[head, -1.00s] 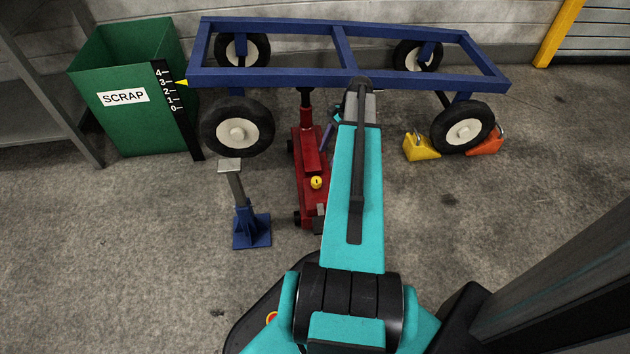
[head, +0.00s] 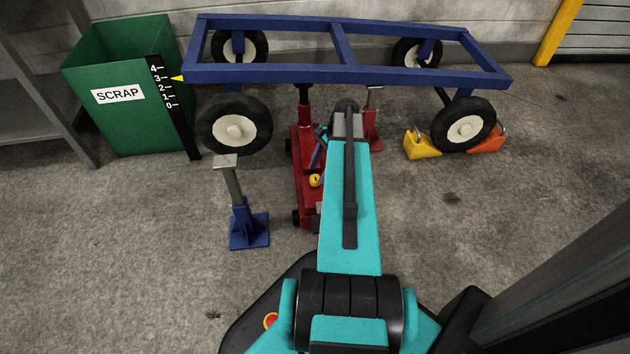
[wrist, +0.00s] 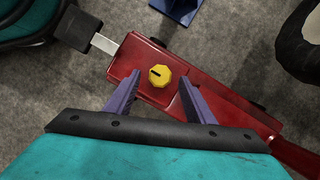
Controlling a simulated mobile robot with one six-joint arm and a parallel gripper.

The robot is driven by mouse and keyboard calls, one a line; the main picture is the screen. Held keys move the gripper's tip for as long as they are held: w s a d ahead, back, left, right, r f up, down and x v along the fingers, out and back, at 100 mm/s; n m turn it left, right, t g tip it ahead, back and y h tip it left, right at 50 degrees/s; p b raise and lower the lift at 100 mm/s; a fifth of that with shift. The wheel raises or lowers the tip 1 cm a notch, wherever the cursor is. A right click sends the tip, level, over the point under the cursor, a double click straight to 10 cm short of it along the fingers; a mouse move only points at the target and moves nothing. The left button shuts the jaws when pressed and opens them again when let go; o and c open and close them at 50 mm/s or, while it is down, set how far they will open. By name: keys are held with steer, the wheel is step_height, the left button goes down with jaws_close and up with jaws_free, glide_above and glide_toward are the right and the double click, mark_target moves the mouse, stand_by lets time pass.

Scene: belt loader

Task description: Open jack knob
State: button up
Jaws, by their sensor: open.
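The yellow jack knob (wrist: 160,75) sits on top of the red floor jack (wrist: 215,75), with a dark mark on its face. My gripper (wrist: 160,83) is open in the wrist view, its two purple fingers on either side of the knob in the picture, with gaps to both. I cannot tell if the fingertips are down at the knob's height. In the head view the knob (head: 315,181) shows beside my gripper (head: 318,155), partly covered by it. The red jack (head: 304,205) stands under the blue cart frame, partly hidden by my arm.
The blue cart frame (head: 270,75) is above the jack's far end. A blue jack stand (head: 247,228) stands left of the jack, and a red stand (head: 373,125) stands behind my arm. Yellow (head: 422,147) and orange (head: 486,142) chocks flank the right front wheel. A green scrap bin stands left.

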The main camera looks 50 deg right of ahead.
mark_target(316, 177)
steer(key=shift+b+x, duration=0.7)
steer(key=shift+x, duration=1.4)
steer(key=shift+c, duration=0.4)
steer(key=c, duration=1)
